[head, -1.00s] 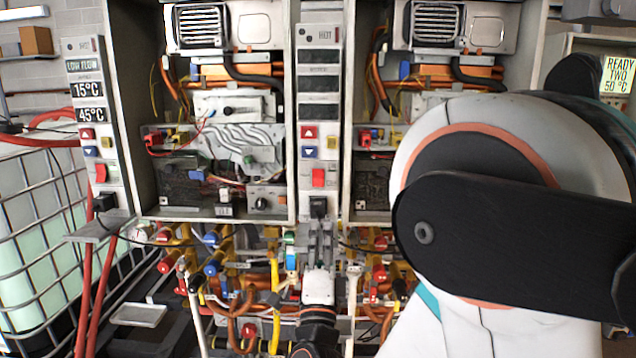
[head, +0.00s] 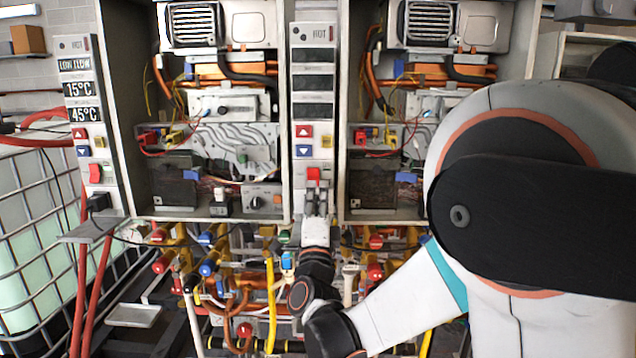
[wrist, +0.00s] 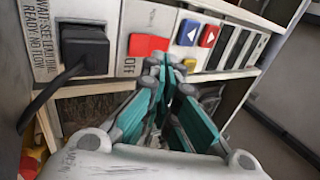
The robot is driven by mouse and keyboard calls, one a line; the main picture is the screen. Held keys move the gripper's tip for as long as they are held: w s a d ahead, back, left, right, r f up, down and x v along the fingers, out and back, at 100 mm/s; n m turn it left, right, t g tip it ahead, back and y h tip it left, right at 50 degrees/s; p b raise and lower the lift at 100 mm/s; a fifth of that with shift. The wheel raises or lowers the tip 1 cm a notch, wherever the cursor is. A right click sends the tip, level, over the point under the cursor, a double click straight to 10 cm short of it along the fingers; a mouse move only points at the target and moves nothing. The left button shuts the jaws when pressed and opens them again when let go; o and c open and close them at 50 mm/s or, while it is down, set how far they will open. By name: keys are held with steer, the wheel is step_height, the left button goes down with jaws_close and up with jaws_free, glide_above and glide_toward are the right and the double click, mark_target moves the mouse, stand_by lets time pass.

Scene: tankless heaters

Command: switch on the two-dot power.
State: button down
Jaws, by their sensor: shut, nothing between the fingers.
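The middle control strip (head: 328,150) has dark displays and a red rocker switch (head: 313,174) near its bottom. The same switch shows in the wrist view (wrist: 148,45), with the word OFF beside it. I cannot make out dot marks on any unit. My gripper (head: 316,190) is shut and empty, pointing up at the strip just below the red switch. In the wrist view my fingertips (wrist: 168,64) are close to the lower right of the switch; I cannot tell whether they touch it. In the head view my gripper hides the black plug (wrist: 84,47) below the switch.
The left control strip (head: 84,120) has lit displays and its own red switch (head: 96,173). Blue and red arrow buttons (wrist: 188,32) and a yellow button (wrist: 190,64) sit near my fingers. Pipes and coloured valves (head: 210,265) crowd the space below the cabinets.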

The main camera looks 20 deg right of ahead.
mark_target(318, 171)
steer(key=shift+x, duration=1.65)
steer(key=shift+r, duration=0.15)
steer(key=shift+w+r+g+p, duration=0.15)
steer(key=shift+g+p, duration=0.25)
steer(key=shift+p, duration=0.1)
steer(key=shift+r, duration=0.1)
steer(key=shift+w+d+r+g+p, duration=0.1)
steer(key=shift+w+r+g+p, duration=0.15)
steer(key=shift+p, duration=0.25)
steer(key=shift+f, duration=0.2)
